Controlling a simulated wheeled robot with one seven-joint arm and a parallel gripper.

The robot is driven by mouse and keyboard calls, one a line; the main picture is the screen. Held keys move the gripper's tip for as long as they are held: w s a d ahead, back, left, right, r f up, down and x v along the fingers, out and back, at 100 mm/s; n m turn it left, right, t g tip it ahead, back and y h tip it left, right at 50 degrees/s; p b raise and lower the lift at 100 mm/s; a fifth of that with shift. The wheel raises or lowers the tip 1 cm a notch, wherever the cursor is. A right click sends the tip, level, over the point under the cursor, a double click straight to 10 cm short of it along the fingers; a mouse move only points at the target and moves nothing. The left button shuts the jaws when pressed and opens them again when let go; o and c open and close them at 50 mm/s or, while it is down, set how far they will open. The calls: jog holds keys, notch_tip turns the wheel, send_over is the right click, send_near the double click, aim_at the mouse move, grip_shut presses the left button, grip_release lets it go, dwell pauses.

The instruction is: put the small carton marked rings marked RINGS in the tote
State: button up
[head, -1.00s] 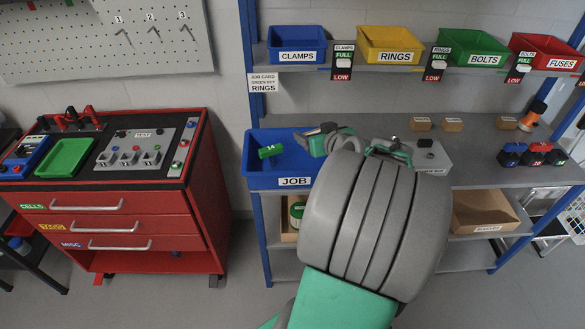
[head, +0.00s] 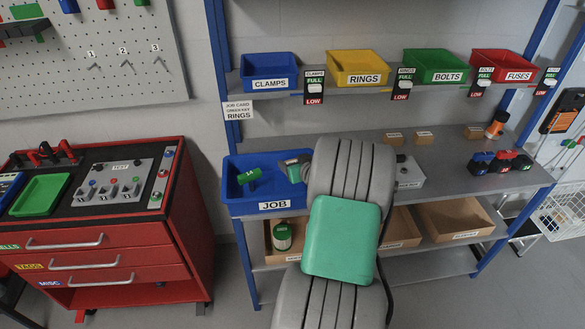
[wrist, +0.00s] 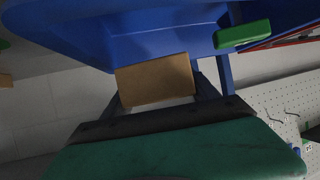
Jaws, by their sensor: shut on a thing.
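A plain brown carton (wrist: 155,80) is between the fingers of my gripper (wrist: 160,95) in the wrist view. No marking shows on its visible faces, so I cannot read RINGS. The blue tote labelled JOB (head: 236,206) stands on the workbench shelf, left of my arm; its blue wall (wrist: 160,42) is beyond the carton in the wrist view. In the head view my gripper (head: 293,172) is at the tote's right part, and the carton is hidden. I cannot tell whether the carton touches the tote.
A green object (head: 250,176) lies in the tote. Several small cartons (head: 424,137) remain on the bench to the right, near a grey box (head: 408,174). Labelled bins (head: 357,68) line the upper shelf. A red tool cabinet (head: 105,235) stands left.

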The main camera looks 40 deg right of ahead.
jog(key=f, duration=0.2)
jog(key=f+p, duration=0.1)
jog(key=shift+w+f, duration=0.25)
jog(key=shift+w, duration=0.05)
jog(key=shift+a, duration=0.1)
jog(key=shift+f, duration=0.1)
jog(key=shift+f+b, duration=0.35)
jog(key=shift+b, duration=0.15)
jog(key=shift+f+b, duration=0.25)
jog(key=shift+b, duration=0.15)
jog(key=o, duration=1.7)
jog(key=shift+c, duration=0.2)
